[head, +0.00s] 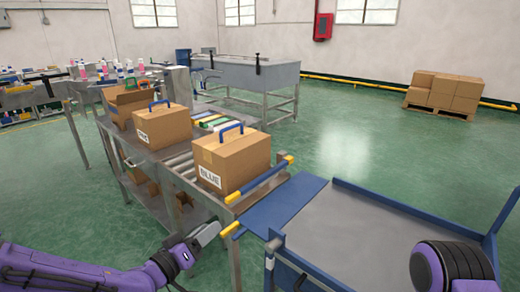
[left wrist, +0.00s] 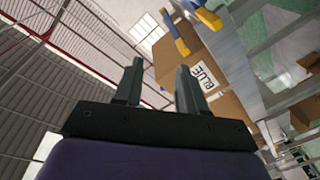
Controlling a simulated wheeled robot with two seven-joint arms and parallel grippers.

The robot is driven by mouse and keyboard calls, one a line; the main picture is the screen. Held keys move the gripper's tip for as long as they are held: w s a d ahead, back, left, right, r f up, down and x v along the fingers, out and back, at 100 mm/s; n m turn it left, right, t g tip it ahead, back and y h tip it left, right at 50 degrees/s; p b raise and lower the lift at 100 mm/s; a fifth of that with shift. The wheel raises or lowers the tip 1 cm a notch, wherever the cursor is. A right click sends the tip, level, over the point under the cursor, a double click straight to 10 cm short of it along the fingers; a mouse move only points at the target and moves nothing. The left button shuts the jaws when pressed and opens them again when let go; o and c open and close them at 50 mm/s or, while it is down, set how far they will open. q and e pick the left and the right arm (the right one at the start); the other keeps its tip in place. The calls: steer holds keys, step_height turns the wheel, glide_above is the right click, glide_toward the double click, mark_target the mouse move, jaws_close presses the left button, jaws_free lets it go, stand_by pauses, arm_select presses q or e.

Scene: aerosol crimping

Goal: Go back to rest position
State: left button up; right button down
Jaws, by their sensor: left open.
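My left arm comes in from the lower left of the head view, and its gripper (head: 207,235) is beside the near edge of the roller table, below the box labelled BLUE. In the left wrist view the left gripper (left wrist: 157,85) has its two fingers apart with nothing between them. The BLUE box (head: 238,162) stands on the rollers with a blue handle on top; it also shows in the left wrist view (left wrist: 190,62), apart from the fingers. A purple and black round part of mine shows at the lower right. My right gripper is not in view.
A second labelled box (head: 162,128) stands farther back on the roller table (head: 180,165). A blue-edged cart (head: 370,245) with a bare grey top stands at the right. Stacked cartons (head: 445,92) sit on a pallet at the far right. Green floor between is clear.

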arm_select(q)
steer(key=s+a+f+n+g+y+p, duration=0.1)
steer(key=s+a+f+n+g+y, duration=0.15)
steer(key=f, duration=0.35)
steer(key=s+a+f+n+g+y, duration=0.1)
steer(key=s+a+f+n+y, duration=0.1)
steer(key=s+f+y, duration=0.3)
steer(key=s+a+f+n+g+y+p, duration=0.1)
steer(key=s+a+f+n+g, duration=0.1)
steer(key=f, duration=0.6)
steer(key=s+a+f+g+y, duration=0.1)
steer(key=s+a+f+g, duration=0.1)
steer(key=s, duration=0.5)
steer(key=s+a+f+m+g+y+p, duration=0.1)
steer(key=s+a+f+g, duration=0.1)
steer(key=s+f, duration=0.2)
steer(key=s+a+f+g+y+p, duration=0.1)
steer(key=s+a+f+g, duration=0.1)
steer(key=s, duration=0.8)
steer(key=shift+s+a+f+g, duration=0.15)
steer(key=shift+s+f+g, duration=0.15)
steer(key=shift+f, duration=0.55)
